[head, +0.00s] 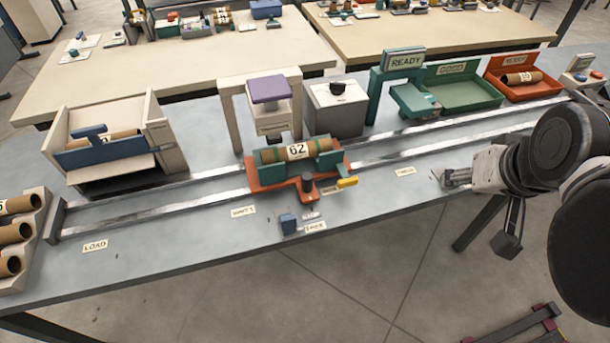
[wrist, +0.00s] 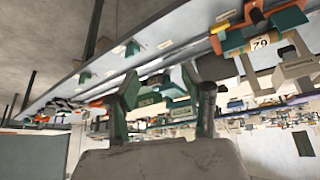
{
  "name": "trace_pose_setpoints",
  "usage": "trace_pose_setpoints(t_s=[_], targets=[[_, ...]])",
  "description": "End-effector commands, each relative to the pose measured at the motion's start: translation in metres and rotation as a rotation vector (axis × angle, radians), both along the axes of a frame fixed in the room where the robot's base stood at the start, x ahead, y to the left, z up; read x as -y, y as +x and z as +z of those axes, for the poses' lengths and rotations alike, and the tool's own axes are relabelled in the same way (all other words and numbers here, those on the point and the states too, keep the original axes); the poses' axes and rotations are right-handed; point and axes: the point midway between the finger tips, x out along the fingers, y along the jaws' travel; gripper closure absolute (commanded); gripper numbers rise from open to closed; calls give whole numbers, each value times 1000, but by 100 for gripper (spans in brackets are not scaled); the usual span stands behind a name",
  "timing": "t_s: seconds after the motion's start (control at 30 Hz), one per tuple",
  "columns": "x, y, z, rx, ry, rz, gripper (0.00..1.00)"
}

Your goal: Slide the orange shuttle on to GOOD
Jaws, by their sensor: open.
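The orange shuttle (head: 262,186) sits on the two metal rails near the middle of the bench. Green cradles on it hold a brown tube (head: 297,152) marked 62. A dark round knob (head: 307,187) and a yellow piece (head: 347,182) are at its front. The shuttle also shows at the upper right of the upside-down wrist view (wrist: 228,41). The green GOOD tray (head: 463,92) stands behind the rails at the right. My gripper (head: 446,179) is by the front edge of the bench, right of the shuttle and apart from it. Its fingers (wrist: 166,95) are open and empty.
A red tray (head: 530,88) with a tube is at the far right. A purple-topped arch (head: 268,88) stands behind the shuttle.

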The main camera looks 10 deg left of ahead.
Motion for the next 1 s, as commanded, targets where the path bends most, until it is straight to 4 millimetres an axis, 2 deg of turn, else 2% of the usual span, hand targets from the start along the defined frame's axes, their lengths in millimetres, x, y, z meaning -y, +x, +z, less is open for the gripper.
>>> trace_pose_setpoints(t_s=[0.03, 0.17, 0.47, 0.77, 1.0], targets=[[-10, 11, 2, -21, -7, 34, 57], [-35, 32, 4, -80, -26, 113, 57], [-101, 77, -4, -212, -77, 297, 57], [-181, 113, -32, -340, -139, 481, 57], [-250, 129, -67, -438, -195, 625, 57]])
